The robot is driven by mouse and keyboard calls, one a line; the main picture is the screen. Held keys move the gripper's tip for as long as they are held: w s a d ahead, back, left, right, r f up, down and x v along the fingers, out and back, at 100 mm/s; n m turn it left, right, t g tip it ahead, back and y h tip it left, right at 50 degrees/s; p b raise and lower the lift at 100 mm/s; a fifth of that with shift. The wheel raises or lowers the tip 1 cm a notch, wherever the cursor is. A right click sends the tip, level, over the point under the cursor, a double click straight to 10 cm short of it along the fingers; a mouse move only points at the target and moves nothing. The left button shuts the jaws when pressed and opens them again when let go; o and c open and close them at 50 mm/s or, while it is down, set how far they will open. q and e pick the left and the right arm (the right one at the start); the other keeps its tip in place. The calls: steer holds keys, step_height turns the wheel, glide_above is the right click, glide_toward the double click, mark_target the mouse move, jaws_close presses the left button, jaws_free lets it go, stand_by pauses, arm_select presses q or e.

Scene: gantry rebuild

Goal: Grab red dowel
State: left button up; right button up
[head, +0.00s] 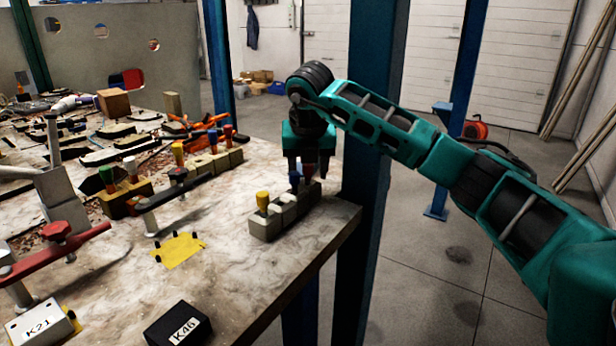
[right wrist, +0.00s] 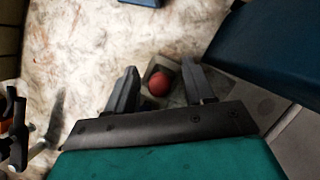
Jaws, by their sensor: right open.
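A red dowel (right wrist: 158,84) shows as a round red top in the right wrist view, standing in a grey block. It lies between the two spread fingers of my right gripper (right wrist: 159,68), with no clear contact seen. In the head view my right gripper (head: 309,168) points down over the far end of a grey block row (head: 268,226) near the table's right edge. A blue dowel (head: 295,181) and a yellow dowel (head: 262,201) stand in the same row. There the gripper mostly hides the red dowel. My left gripper is not in view.
A blue post (head: 364,150) rises close beside the table edge and my right arm. Another block row (head: 215,162) with coloured dowels stands farther back left. A yellow plate (head: 180,249), a black K46 box (head: 178,326) and a red-handled clamp (head: 55,245) are on the table (head: 245,285).

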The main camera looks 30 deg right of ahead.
jaws_close()
stand_by(0.4)
steer(key=shift+r, duration=0.1)
